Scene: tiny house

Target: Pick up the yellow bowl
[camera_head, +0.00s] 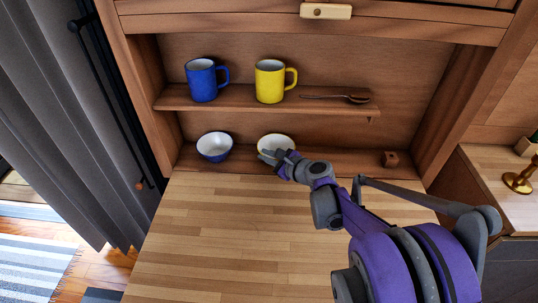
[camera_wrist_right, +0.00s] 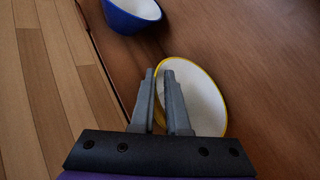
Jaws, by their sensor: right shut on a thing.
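The yellow bowl (camera_head: 277,141) has a white inside and sits on the low ledge at the back of the wooden counter. It also shows in the right wrist view (camera_wrist_right: 203,95), with its white inside facing the camera. My right gripper (camera_head: 266,155) reaches the bowl's near left side. In the right wrist view the two grey fingers of the gripper (camera_wrist_right: 159,72) are close together at the rim, shut on the bowl's wall. The fingers hide part of the rim. I cannot tell whether the bowl is lifted off the ledge. My left gripper is not in view.
A blue bowl (camera_head: 214,146) stands left of the yellow one. A small brown block (camera_head: 390,159) lies at right. The wooden counter (camera_head: 220,230) is clear.

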